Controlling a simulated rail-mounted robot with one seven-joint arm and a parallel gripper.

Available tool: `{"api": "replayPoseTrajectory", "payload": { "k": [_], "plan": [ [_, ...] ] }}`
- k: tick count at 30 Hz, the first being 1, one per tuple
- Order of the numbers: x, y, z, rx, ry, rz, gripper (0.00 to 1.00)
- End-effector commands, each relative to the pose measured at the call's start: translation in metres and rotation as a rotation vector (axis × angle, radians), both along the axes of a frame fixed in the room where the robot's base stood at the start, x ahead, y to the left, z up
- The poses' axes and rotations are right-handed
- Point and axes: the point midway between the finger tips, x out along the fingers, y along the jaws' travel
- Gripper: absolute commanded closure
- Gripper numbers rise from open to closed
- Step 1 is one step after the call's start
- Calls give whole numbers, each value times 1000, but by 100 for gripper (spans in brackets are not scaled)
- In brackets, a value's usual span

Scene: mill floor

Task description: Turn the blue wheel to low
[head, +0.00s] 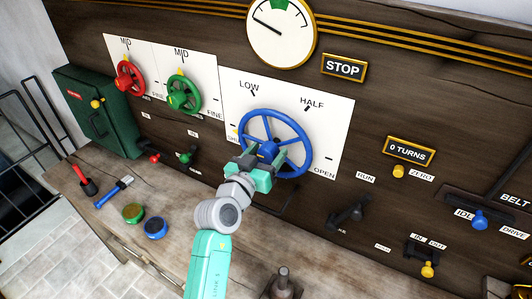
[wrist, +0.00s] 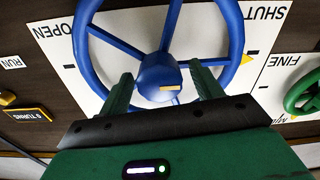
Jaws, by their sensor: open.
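The blue wheel (head: 302,139) is mounted on a white plate marked SHUT, LOW, HALF and OPEN. A yellow pointer (wrist: 248,58) at its rim sits by the SHUT mark in the wrist view. My gripper (head: 264,163) is in front of the wheel, at its hub. In the wrist view my gripper's two fingers (wrist: 163,82) stand apart, one on each side of the blue hub (wrist: 157,72). I cannot tell whether they touch it.
A red wheel (head: 130,77) and a green wheel (head: 184,94) are on plates to the left. A round gauge (head: 281,31) is above. A bench (head: 100,165) below holds red and blue tools and two round caps. Levers project from the panel at right.

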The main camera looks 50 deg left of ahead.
Motion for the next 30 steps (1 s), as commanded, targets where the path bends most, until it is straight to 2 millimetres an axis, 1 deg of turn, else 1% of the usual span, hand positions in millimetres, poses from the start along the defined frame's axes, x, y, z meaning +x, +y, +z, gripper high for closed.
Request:
{"api": "replayPoseTrajectory", "payload": {
  "k": [5, 8, 9, 12, 17, 23, 30],
  "plan": [
    [0, 0, 0, 0, 0, 0, 35],
    [0, 0, 0, 0, 1, 0, 53],
    [0, 0, 0, 0, 1, 0, 61],
    [0, 0, 0, 0, 1, 0, 80],
    [0, 0, -1, 4, 3, 0, 80],
    [0, 0, -6, 59, 23, -1, 80],
    [0, 0, -9, 226, 85, 0, 80]
  ]
}}
